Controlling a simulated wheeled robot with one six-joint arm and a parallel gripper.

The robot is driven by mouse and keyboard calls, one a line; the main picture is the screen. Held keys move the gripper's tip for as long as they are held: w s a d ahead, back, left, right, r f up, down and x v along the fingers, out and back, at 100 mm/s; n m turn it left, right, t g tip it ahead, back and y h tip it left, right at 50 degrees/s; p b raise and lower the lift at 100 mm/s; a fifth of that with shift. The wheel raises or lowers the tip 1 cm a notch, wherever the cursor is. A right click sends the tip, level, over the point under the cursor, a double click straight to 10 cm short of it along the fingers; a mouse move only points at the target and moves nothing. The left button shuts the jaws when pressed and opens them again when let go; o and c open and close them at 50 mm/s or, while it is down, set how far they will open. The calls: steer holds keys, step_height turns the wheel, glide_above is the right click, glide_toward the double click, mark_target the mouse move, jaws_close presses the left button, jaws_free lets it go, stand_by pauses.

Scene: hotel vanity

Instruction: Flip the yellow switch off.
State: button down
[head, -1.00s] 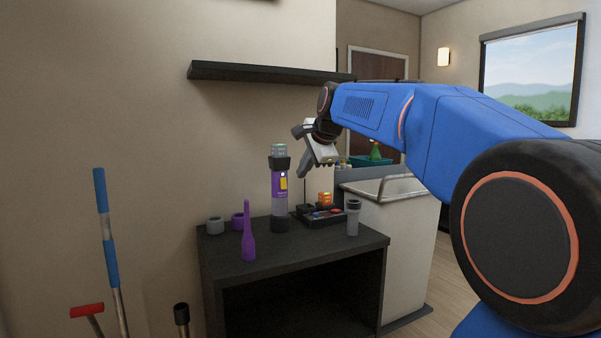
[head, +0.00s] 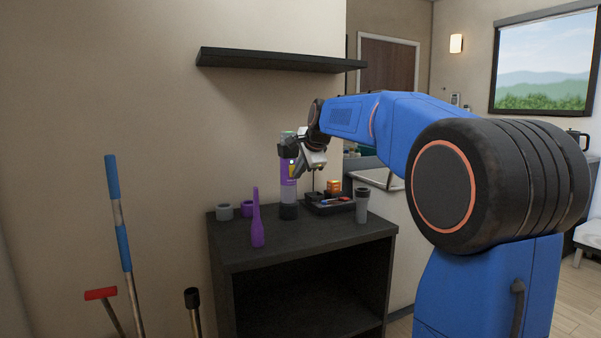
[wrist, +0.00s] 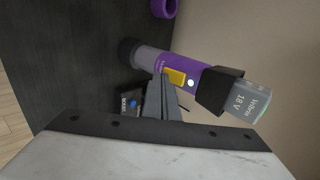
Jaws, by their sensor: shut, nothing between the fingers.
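A purple, grey and black cylindrical device (head: 288,190) stands upright on a dark cabinet top (head: 300,243). The yellow switch (wrist: 175,78) is on its purple side, with a small lit white spot (wrist: 190,83) beside it. In the head view the switch (head: 291,170) shows as a small yellow patch beside my gripper (head: 297,172). My gripper is shut and empty. In the wrist view its fingertips (wrist: 163,80) are right at the switch's edge, toward the device's lower end. I cannot tell whether they touch it.
A black tray (head: 318,209) with small items, a grey torch-like object (head: 362,205), a purple bottle-shaped object (head: 257,222) and purple and grey rings (head: 224,211) share the cabinet top. A dark shelf (head: 280,60) hangs above. Long-handled tools (head: 120,230) stand at left.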

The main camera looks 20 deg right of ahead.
steer(key=shift+w+f, duration=0.25)
steer(key=shift+r, duration=0.15)
